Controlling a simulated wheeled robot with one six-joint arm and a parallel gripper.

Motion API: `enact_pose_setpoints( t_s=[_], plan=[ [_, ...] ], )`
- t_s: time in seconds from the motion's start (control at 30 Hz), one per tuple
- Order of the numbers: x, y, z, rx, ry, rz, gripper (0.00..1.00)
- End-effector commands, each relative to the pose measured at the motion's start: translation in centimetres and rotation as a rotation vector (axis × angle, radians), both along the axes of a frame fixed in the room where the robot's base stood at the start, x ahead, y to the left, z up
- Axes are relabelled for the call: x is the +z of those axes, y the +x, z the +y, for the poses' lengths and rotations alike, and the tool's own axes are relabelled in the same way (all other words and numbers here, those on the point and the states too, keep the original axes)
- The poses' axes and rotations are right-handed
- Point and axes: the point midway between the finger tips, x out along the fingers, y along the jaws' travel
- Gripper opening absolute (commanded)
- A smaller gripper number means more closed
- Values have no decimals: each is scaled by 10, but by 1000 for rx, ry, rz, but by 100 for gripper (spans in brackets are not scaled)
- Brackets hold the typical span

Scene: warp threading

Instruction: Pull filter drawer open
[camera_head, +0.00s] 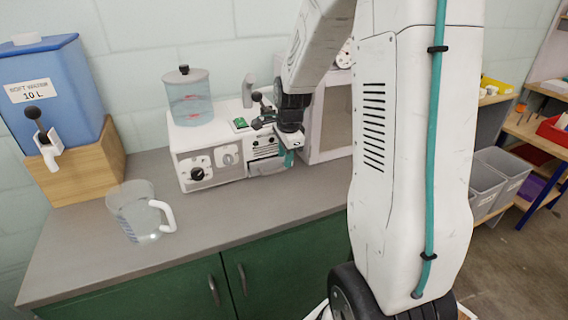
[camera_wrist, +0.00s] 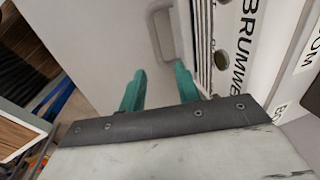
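The filter drawer (camera_head: 267,167) is a grey front low on the right of the white machine (camera_head: 210,160) on the counter. It looks closed or nearly so; I cannot tell exactly. My gripper (camera_head: 287,157) is at the drawer's right end, partly hiding it. In the wrist view my gripper (camera_wrist: 158,84) has its two teal fingers apart with nothing between them. A grey U-shaped handle (camera_wrist: 157,38), seemingly the drawer's, is ahead of the fingers on a pale panel. A gap shows between the fingertips and the handle.
A clear jug (camera_head: 135,212) stands on the grey counter (camera_head: 250,212) at the left. A blue water tank (camera_head: 58,92) sits on a wooden block behind it. A pale-framed box (camera_head: 328,122) stands right of the machine. Counter in front of the machine is clear.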

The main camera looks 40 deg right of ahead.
Motion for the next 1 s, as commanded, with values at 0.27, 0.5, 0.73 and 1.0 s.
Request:
enact_pose_setpoints(
  t_s=[0.27,0.5,0.73,1.0],
  plan=[
    [-33,6,-1,2,0,2,32],
    [-36,7,-1,3,-1,0,32],
    [-36,7,-1,3,-1,0,0],
    [-35,4,0,3,-1,0,0]
  ],
)
